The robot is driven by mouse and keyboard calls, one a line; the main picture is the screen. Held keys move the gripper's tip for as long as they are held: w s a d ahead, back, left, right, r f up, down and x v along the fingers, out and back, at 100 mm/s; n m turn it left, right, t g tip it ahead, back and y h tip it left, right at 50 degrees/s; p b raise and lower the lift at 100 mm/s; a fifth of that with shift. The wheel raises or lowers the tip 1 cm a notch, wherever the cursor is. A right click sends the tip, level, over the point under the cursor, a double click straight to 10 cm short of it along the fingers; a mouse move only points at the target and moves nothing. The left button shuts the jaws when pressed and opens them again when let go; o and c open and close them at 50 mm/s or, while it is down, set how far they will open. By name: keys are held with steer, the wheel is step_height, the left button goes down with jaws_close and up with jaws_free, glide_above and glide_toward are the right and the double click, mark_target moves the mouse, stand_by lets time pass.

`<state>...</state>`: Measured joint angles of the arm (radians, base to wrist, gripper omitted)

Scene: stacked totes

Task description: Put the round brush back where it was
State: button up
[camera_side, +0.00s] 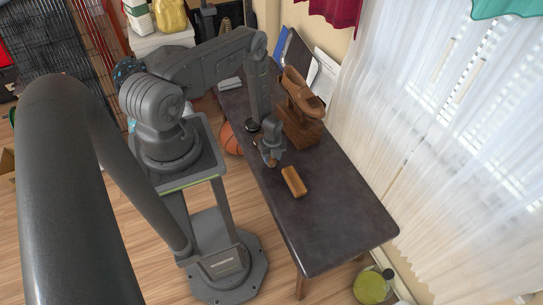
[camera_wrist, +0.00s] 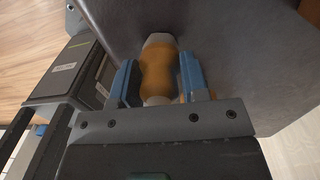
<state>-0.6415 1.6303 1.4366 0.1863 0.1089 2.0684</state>
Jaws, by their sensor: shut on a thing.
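The round brush (camera_wrist: 158,70) shows in the wrist view as an orange-brown, waisted wooden body with pale grey ends. It sits between the two blue fingers of my gripper (camera_wrist: 158,84), which is shut on it. In the side view my gripper (camera_side: 271,158) is low over the table's left edge, pointing down; the brush there is mostly hidden by the fingers. I cannot tell whether the brush touches the tabletop.
The dark table (camera_side: 335,220) has clear room toward its front right. A brown block-like brush (camera_side: 293,181) lies just right of my gripper.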

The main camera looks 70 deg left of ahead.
steer(key=o, duration=1)
steer(key=shift+f, duration=0.1)
